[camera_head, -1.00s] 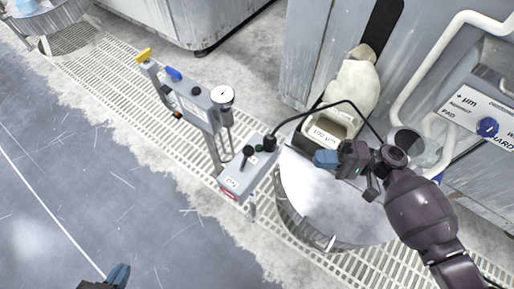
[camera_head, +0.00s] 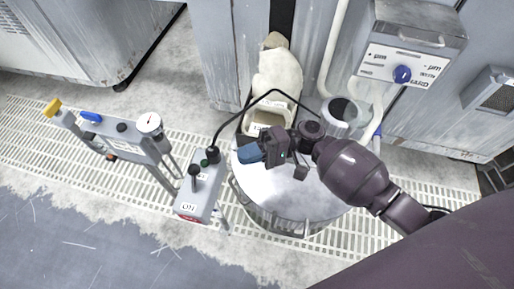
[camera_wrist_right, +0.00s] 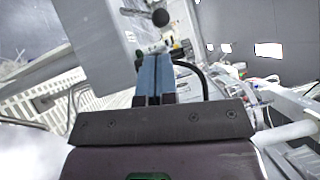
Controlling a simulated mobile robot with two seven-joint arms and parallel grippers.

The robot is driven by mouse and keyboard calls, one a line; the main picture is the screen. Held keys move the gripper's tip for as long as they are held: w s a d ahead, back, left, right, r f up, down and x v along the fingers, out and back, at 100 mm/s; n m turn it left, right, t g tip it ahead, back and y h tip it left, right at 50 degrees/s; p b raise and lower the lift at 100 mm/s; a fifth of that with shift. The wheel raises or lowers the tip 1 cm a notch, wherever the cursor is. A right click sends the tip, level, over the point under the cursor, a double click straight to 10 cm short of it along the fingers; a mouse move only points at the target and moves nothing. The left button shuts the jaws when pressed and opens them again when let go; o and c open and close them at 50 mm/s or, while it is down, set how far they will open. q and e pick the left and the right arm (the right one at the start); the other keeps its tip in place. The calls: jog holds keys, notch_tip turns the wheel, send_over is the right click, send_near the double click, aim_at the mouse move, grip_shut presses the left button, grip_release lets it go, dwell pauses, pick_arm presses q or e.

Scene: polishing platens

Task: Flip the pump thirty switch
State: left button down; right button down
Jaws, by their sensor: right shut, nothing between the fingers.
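A grey switch box (camera_head: 197,205) stands on a post left of the round drum. It has a black ball-ended lever (camera_head: 194,171) and a label reading ON at its lower end; I cannot read any pump number. My right gripper (camera_head: 249,153) is over the drum, to the right of the box and apart from it. Its blue fingers are shut and empty. In the right wrist view, the closed fingers (camera_wrist_right: 154,75) point toward a grey box (camera_wrist_right: 100,45) and a black ball knob (camera_wrist_right: 160,17) beyond them. My left gripper is out of view.
The drum (camera_head: 290,195) has a pale, cloudy top. A black cable (camera_head: 250,103) arches from the switch box behind my gripper. A gauge stand (camera_head: 140,140) with yellow and blue handles is at left. A blue-knobbed panel (camera_head: 400,70) is at upper right. Floor at lower left is clear.

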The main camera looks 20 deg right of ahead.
aim_at(194, 178)
jog(key=a, duration=0.5)
jog(key=a+r, duration=0.1)
jog(key=a, duration=0.2)
jog(key=shift+w+a+b, duration=0.1)
jog(key=shift+a+b, duration=0.2)
jog(key=shift+b, duration=0.05)
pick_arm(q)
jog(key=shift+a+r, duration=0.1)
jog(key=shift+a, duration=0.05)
